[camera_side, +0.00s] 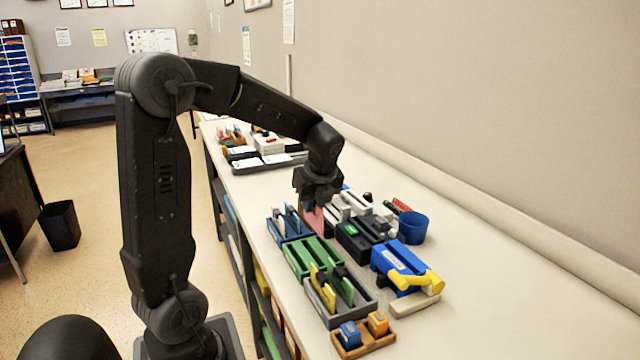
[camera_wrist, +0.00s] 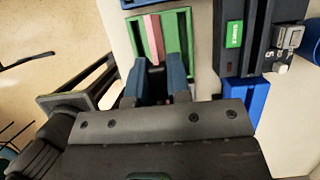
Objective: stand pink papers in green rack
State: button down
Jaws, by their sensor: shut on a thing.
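My gripper (camera_side: 318,186) points down above the long table and is shut on a pink paper (camera_side: 314,219), which hangs upright below the fingers. In the wrist view the pink paper (camera_wrist: 154,40) shows as a narrow strip between the two fingertips (camera_wrist: 156,66), against the green rack (camera_wrist: 184,32). In the side view the green rack (camera_side: 312,258) sits just nearer the camera than the paper, with open slots and no paper seen in it. I cannot tell whether the paper's lower edge touches anything.
A blue rack (camera_side: 284,238) with blue papers stands behind the green rack. A grey rack (camera_side: 328,318) holds yellow and green papers in front. A black device (camera_side: 354,243), blue-and-yellow punch (camera_side: 402,262) and blue cup (camera_side: 412,228) stand to the right.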

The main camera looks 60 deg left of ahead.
jog(key=shift+s+d+f, duration=0.3)
jog(key=shift+d+f, duration=0.1)
jog(key=shift+f, duration=4.05)
jog(key=c, duration=1)
grip_release()
jog(key=shift+r, duration=4.55)
